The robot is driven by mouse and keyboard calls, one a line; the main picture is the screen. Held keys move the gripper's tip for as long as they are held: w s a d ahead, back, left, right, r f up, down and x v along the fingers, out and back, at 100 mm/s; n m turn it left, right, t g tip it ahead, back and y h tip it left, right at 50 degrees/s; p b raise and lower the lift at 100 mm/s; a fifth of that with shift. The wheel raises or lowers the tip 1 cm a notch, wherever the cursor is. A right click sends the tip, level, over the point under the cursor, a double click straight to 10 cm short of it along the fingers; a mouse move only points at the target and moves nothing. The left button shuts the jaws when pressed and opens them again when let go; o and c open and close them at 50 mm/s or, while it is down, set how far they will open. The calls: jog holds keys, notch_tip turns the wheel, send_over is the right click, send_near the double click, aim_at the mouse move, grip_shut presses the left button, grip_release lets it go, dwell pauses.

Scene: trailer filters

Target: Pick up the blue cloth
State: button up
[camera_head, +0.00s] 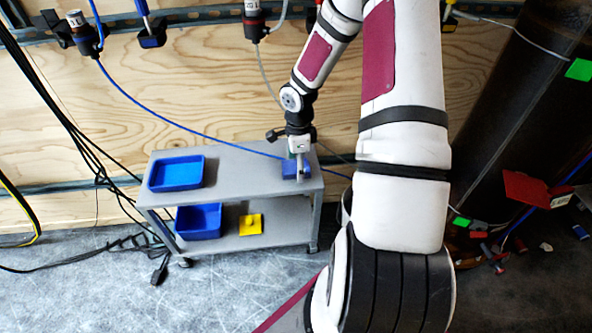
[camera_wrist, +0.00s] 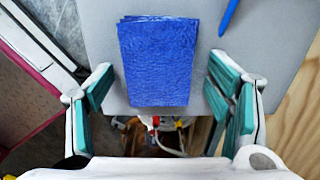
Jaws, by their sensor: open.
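The blue cloth (camera_wrist: 158,62) lies flat and folded on the grey cart's top shelf, as the wrist view shows. In the head view the cloth (camera_head: 290,168) is near the right end of the cart top, partly hidden by my gripper. My gripper (camera_head: 299,176) is above the cloth, pointing down. In the wrist view my gripper (camera_wrist: 165,95) has its teal-padded fingers wide apart, one on each side of the cloth, with nothing between them held. I cannot tell how far the fingertips are above the shelf.
The grey cart (camera_head: 235,180) carries a blue tray (camera_head: 177,173) at its top left. A blue bin (camera_head: 199,221) and a yellow object (camera_head: 250,224) are on the lower shelf. A blue pen-like object (camera_wrist: 229,15) lies right of the cloth. Cables hang at left; a plywood wall stands behind.

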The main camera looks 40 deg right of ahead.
jog(key=c, duration=1.1)
jog(key=shift+r, duration=0.1)
jog(key=shift+c, duration=0.2)
jog(key=shift+r+p, duration=0.55)
jog(key=shift+r, duration=0.3)
notch_tip(320, 180, up, 2)
jog(key=shift+r+p, duration=0.15)
jog(key=shift+p, duration=0.5)
jog(key=s+a, duration=0.2)
jog(key=s, duration=0.5)
jog(key=s+a+p, duration=0.1)
jog(key=s+a, duration=0.1)
jog(key=s, duration=0.6)
jog(key=shift+s+a+r, duration=0.25)
jog(key=shift+r, duration=0.2)
